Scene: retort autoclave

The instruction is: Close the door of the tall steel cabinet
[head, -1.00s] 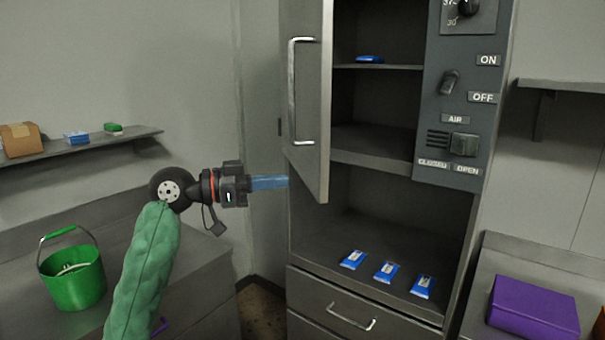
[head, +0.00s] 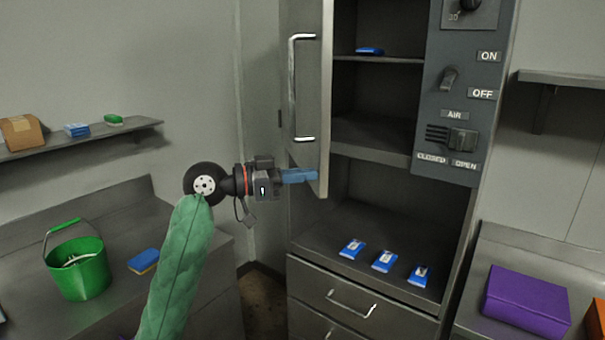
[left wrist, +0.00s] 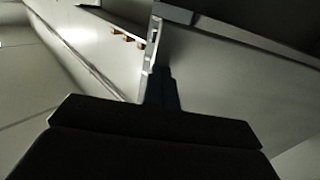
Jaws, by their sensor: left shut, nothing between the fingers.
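The tall steel cabinet (head: 375,215) stands in the middle of the head view. Its grey door (head: 313,100) is hinged on the left and stands open, with a long metal handle (head: 293,90) on its outer face. My left gripper (head: 312,175) is shut and empty. Its blue fingers lie in front of the lower part of the door, below the handle; I cannot tell whether they touch it. The left wrist view is dark and shows the gripper body in front of a pale panel with a bright strip. My right gripper is not in view.
Inside the cabinet lie a blue packet (head: 369,51) on the upper shelf and several packets (head: 383,261) in the open bay. A control panel (head: 460,100) is at its right. A green bucket (head: 77,268) stands on the left counter, a purple box (head: 526,300) on the right one.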

